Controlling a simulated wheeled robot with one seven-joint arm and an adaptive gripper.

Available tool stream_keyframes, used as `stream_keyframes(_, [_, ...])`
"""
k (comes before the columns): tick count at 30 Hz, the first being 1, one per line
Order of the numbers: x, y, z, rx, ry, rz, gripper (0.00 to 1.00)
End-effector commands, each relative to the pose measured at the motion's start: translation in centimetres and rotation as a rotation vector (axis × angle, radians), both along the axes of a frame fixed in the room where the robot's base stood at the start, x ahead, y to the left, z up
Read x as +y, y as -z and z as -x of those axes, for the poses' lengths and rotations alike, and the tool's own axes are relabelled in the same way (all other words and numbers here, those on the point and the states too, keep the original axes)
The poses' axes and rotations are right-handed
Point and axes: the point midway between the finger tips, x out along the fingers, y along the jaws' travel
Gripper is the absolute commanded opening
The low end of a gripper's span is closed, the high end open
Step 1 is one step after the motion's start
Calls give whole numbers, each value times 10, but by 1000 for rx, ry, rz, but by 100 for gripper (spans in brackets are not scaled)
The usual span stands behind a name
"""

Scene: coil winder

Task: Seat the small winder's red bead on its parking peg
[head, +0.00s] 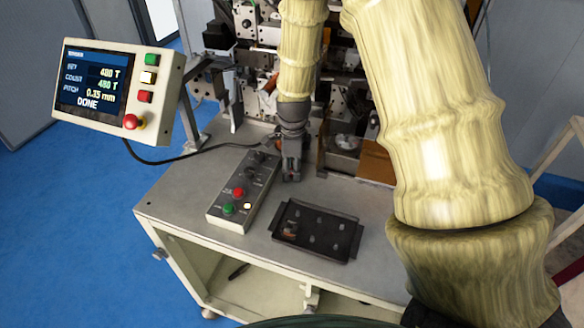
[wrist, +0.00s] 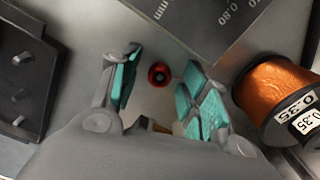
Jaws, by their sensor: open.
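The red bead (wrist: 159,74) shows in the wrist view as a small red ring with a dark centre, on or near the grey bench surface. My gripper (wrist: 162,62) is open, its teal pads on either side of the bead, with a gap visible to both. Whether the bead is level with the pads or beyond them I cannot tell. In the head view my gripper (head: 291,176) points down over the bench in front of the winder (head: 345,100); the bead is not discernible there. I cannot make out the parking peg for certain in either view.
A copper wire spool (wrist: 272,92) labelled 0.35 lies close right of my gripper. A dark plate (wrist: 205,22) marked 0.80 is above. A black pegged tray (head: 272,222) and a button box (head: 226,200) stand on the bench. A display panel (head: 160,85) reads DONE.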

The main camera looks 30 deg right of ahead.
Motion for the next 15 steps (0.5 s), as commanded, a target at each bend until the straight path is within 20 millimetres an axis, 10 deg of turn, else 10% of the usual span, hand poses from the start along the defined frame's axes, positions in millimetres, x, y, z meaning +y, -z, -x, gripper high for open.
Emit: stream_keyframes(15, [-1, -66, 0, -4, 0, 1, 45])
